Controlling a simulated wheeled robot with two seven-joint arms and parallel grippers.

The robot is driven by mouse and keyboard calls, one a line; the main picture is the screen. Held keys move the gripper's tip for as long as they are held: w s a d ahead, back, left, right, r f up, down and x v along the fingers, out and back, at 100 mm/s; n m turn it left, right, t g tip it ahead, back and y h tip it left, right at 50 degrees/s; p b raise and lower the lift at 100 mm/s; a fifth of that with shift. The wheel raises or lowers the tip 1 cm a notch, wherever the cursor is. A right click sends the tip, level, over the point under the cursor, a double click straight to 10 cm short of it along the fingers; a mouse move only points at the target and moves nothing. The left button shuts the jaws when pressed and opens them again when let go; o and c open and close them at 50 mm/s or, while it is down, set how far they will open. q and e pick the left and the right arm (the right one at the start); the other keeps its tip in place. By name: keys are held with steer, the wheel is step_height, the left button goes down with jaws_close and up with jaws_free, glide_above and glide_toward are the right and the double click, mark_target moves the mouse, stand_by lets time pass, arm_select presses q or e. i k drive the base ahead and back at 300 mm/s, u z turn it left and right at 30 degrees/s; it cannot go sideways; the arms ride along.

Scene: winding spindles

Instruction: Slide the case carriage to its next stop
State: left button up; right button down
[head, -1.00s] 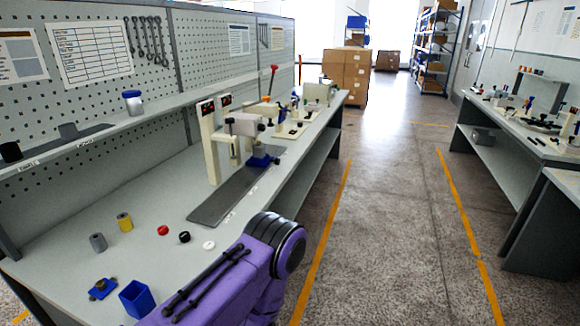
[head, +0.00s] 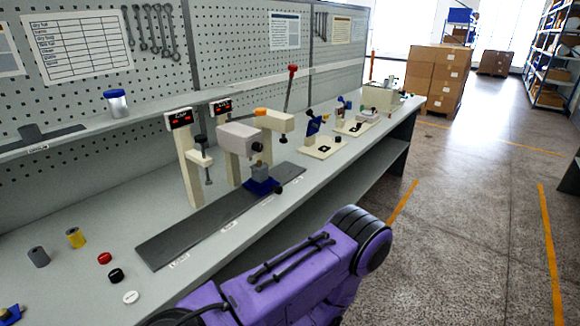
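The case carriage (head: 262,186) is a blue block on a long dark grey rail (head: 190,236) along the bench. It sits towards the rail's far end, beneath a beige press head (head: 238,136), with a small grey piece (head: 261,170) on top and a dark knob on its right side. A second beige post (head: 187,160) with a red display stands nearer along the rail. White labels mark the rail's front edge. Neither gripper is in view; only a purple arm link of mine shows at the bottom, in front of the bench.
On the near bench lie a grey cylinder (head: 38,257), a yellow cylinder (head: 75,238), and red (head: 104,258), black (head: 116,275) and white (head: 131,297) caps. A red-knobbed lever (head: 291,85) and beige fixtures stand farther along. The aisle floor (head: 470,210) at right is clear.

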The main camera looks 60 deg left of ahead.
mark_target(262, 190)
steer(key=u, duration=0.4)
steer(key=i, duration=0.1)
steer(key=u, duration=1.2)
